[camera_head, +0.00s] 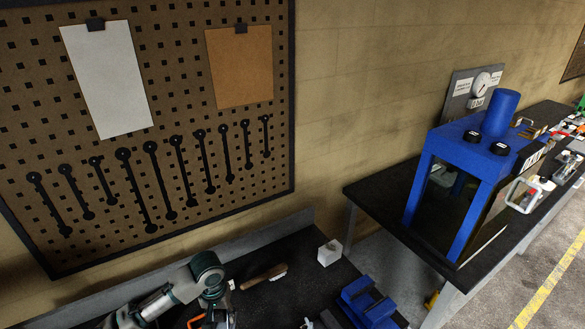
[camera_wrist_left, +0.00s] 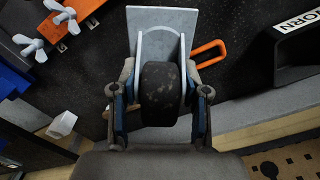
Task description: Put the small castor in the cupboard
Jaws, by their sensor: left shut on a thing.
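The castor (camera_wrist_left: 160,90), with a dark speckled wheel and a grey metal bracket and plate, is between the fingers of my left gripper (camera_wrist_left: 160,82) in the left wrist view. The fingers are shut on both sides of it. In the head view my left gripper (camera_head: 216,312) is low over the dark workbench, partly cut off by the bottom edge; the castor is not clear there. No cupboard can be made out in either view. My right gripper is not in view.
A brush with a wooden handle (camera_head: 264,277), a white box (camera_head: 329,253) and a blue vise-like tool (camera_head: 367,304) are on the workbench. A blue press (camera_head: 470,150) stands on the right bench. In the wrist view an orange handle (camera_wrist_left: 210,52) and an orange clamp (camera_wrist_left: 48,35) show behind.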

